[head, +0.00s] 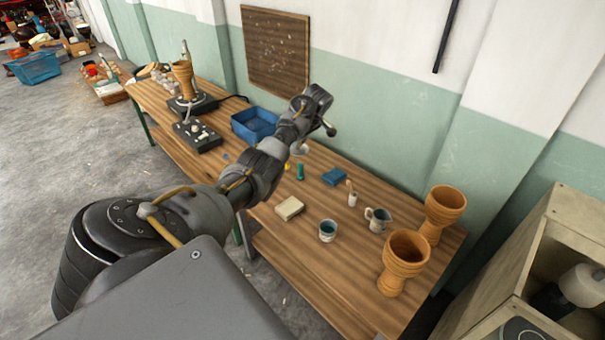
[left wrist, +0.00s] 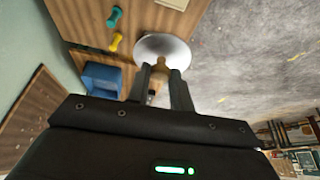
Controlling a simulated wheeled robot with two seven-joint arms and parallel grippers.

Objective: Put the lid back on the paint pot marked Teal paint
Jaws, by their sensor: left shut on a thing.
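The open paint pot (head: 327,231) is a small clear-walled cup with teal inside, standing upright on the front half of the wooden table. Its label is too small to read. My left gripper (left wrist: 160,80) is shut on the knob of a pale round lid (left wrist: 150,46). The lid also shows in the head view (head: 300,150), held above the table, beyond and to the left of the pot and apart from it. In the head view my arm hides most of the fingers. My right gripper is not in view.
Around the pot on the table (head: 270,228) are a cream block (head: 289,208), a brush holder (head: 351,197), a grey jug (head: 377,220) and two clay goblets (head: 404,262). A blue block (head: 335,176), teal cylinder (head: 300,171) and blue bin (head: 254,124) lie farther back.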

